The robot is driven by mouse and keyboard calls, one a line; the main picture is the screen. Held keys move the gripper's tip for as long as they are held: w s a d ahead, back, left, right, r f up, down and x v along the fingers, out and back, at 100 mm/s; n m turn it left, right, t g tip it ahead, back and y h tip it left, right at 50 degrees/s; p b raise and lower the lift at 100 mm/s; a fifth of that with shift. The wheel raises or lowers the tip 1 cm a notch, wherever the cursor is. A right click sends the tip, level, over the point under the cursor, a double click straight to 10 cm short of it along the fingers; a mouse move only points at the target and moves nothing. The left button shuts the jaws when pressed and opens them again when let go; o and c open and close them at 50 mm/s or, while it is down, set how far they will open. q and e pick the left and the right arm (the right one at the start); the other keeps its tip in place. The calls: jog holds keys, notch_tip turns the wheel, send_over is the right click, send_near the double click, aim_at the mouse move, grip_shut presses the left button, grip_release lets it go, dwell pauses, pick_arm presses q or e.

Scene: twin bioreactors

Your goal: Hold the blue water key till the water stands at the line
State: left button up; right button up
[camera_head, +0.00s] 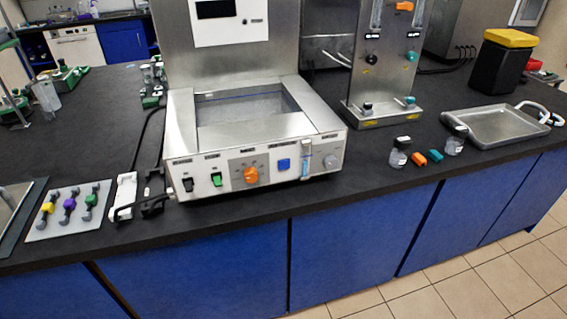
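A narrow upright level gauge (306,158) with a pale blue strip is just right of the key. Its line and the water level are too small to read. The basin (243,106) on top of the unit is rectangular, and I cannot tell how much water is in it. Neither of my grippers is in view.
A tool mat (90,228) with coloured-handled pieces lies left of the unit. A metal stand (375,112), small bottles (398,158), a metal tray (495,125) and a black bin with a yellow lid (500,65) are to the right. The counter's front edge is mostly clear.

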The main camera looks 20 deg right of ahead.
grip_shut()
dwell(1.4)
